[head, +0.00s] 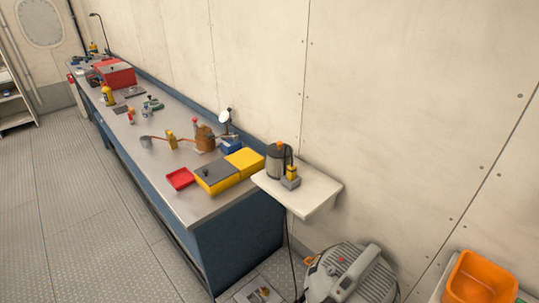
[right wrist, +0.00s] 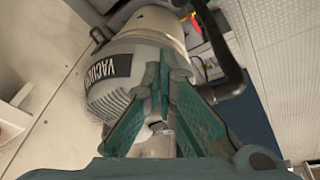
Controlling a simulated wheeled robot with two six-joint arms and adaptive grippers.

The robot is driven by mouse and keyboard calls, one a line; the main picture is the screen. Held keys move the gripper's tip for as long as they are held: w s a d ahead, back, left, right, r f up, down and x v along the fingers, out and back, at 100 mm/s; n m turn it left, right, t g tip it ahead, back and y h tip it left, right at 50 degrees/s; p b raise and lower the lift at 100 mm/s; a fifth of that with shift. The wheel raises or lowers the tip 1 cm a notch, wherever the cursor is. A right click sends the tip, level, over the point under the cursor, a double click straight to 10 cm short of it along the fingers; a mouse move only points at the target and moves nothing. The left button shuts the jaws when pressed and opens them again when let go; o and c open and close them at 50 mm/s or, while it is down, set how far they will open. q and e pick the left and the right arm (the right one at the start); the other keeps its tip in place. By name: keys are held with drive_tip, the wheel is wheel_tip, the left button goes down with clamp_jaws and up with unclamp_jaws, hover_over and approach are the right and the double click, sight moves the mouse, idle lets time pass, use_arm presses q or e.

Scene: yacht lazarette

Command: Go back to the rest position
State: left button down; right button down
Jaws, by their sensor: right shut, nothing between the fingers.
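My right gripper (right wrist: 164,75) shows in the right wrist view with its teal-lined fingers brought together and nothing between them. Behind its fingertips in that view is a grey vacuum (right wrist: 108,92) with a dark label. I cannot tell the gap between the fingers and the vacuum. The head view shows neither of my grippers. A grey ribbed machine, apparently the same vacuum (head: 350,278), stands on the floor at the bottom of the head view.
A long blue workbench (head: 170,125) runs along the wall, with a red toolbox (head: 116,73), a yellow box with a grey lid (head: 216,180) and small items. An orange bin (head: 480,279) stands right. The left floor is clear.

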drive_tip(key=s+r, duration=0.4)
drive_tip(key=s, duration=0.4)
wheel_tip(320, 180, down, 25)
drive_tip(key=s+d+g+b, duration=0.1)
drive_tip(key=s+d+b, duration=0.1)
drive_tip(key=b, duration=0.1)
drive_tip(key=s+f+g+b, duration=0.1)
drive_tip(key=s+f+b, duration=0.1)
drive_tip(key=s+f, duration=1.1)
drive_tip(key=shift+f+m+b, duration=0.3)
drive_tip(key=shift+m+b, duration=0.1)
drive_tip(key=shift+d, duration=0.1)
